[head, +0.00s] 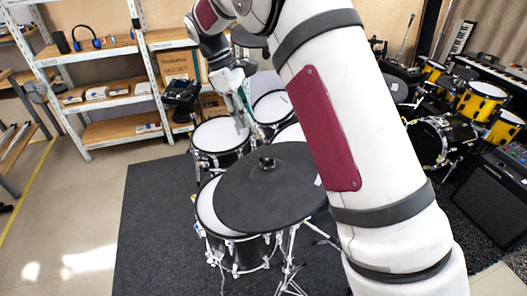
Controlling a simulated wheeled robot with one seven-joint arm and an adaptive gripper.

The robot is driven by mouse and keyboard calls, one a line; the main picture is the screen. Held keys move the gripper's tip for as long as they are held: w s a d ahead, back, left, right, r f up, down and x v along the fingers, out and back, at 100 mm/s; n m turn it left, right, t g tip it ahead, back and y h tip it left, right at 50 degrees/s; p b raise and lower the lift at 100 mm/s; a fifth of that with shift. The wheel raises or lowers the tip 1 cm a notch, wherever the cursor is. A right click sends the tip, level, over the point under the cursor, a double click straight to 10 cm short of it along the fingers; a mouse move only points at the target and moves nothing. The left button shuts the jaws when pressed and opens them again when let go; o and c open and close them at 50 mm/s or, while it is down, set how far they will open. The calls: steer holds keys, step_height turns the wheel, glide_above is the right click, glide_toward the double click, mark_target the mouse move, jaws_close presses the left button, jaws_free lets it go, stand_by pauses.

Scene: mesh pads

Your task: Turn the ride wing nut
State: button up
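The large dark cymbal pad (262,199) stands on a chrome stand in the middle of the head view, above the drums. A small black wing nut (266,162) sits on top of it, near the pad's back edge as seen here. It is too small to make out its wings. My gripper (242,124) hangs pointing down behind and a little left of the nut, over the drums and apart from the nut. Its fingers are small in view and I cannot tell whether they are open or shut.
White-topped mesh drums (219,135) stand close around the cymbal pad on a dark carpet (150,240). My arm covers much of the right side. A wooden shelf (112,97) stands at the back left. A yellow drum kit (480,102) and a black amplifier (495,198) are at the right.

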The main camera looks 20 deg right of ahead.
mark_target(267, 162)
steer(key=p+x, duration=0.4)
steer(key=x, duration=1)
steer(key=shift+w, duration=0.1)
steer(key=shift+c, duration=0.6)
jaws_close()
